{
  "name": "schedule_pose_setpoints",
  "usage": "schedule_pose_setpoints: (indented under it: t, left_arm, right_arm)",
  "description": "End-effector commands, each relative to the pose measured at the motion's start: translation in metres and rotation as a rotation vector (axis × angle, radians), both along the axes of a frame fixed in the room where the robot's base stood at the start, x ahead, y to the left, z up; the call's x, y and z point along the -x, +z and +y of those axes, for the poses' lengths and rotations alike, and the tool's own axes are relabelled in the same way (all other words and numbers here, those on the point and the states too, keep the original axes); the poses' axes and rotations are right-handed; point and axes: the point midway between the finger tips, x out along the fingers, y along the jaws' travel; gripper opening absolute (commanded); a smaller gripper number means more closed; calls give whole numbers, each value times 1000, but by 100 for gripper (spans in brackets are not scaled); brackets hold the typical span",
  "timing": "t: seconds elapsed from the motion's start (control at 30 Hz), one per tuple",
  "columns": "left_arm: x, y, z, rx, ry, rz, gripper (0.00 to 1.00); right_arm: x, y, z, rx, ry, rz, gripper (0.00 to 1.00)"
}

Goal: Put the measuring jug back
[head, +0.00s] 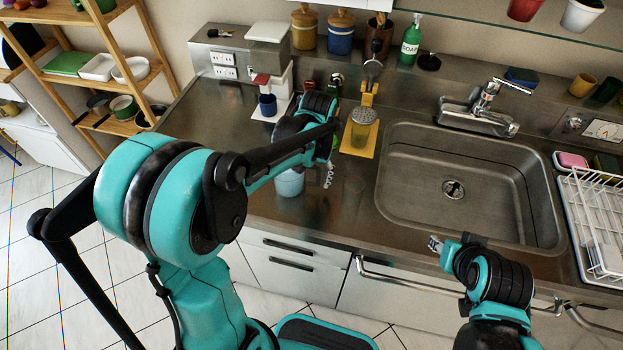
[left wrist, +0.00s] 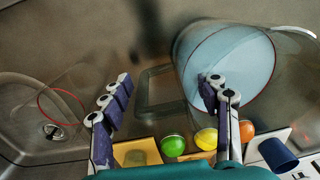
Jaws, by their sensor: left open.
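The measuring jug (head: 290,182) stands on the counter left of the sink, with light blue contents. In the left wrist view the clear jug (left wrist: 232,65) fills the upper right, and its handle (left wrist: 155,92) shows between my fingers. My left gripper (head: 329,173) is at the jug's right side in the head view. Its fingers (left wrist: 165,93) are spread on either side of the handle, and I cannot tell whether they touch it. My right gripper (head: 436,244) is by the counter's front edge, away from the jug; its finger opening is unclear.
A thin red ring (left wrist: 62,91) shows left of the jug in the left wrist view. The sink (head: 455,185) is to the right. A dish rack (head: 598,215) is far right.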

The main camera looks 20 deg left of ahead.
Motion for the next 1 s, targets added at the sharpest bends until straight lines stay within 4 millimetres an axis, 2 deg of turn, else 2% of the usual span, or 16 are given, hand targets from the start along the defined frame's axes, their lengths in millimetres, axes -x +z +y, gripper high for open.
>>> schedule_pose_setpoints:
  t: [0.03, 0.1, 0.3, 0.57, 0.67, 0.83, 1.0]
  left_arm:
    - [1, 16, -1, 0, 0, 0, 62]
    - [1, 32, -2, 0, 0, 0, 62]
    - [1, 72, -4, 0, -1, 0, 62]
    - [5, 96, -4, 2, -2, -12, 62]
    - [18, 104, -3, 9, -7, -59, 62]
    - [60, 119, 3, 26, -28, -225, 62]
    - [102, 119, 7, 37, -48, -411, 62]
  right_arm:
    - [0, 8, 0, 0, 0, 0, 36]
    - [0, 13, 0, 0, 0, 0, 36]
    - [0, 24, 0, 0, 0, 0, 36]
    - [0, 29, 0, 0, 0, 0, 36]
    - [0, 28, 0, 0, 0, 0, 36]
    - [0, 28, 0, 0, 0, 0, 36]
    - [0, 28, 0, 0, 0, 0, 36]
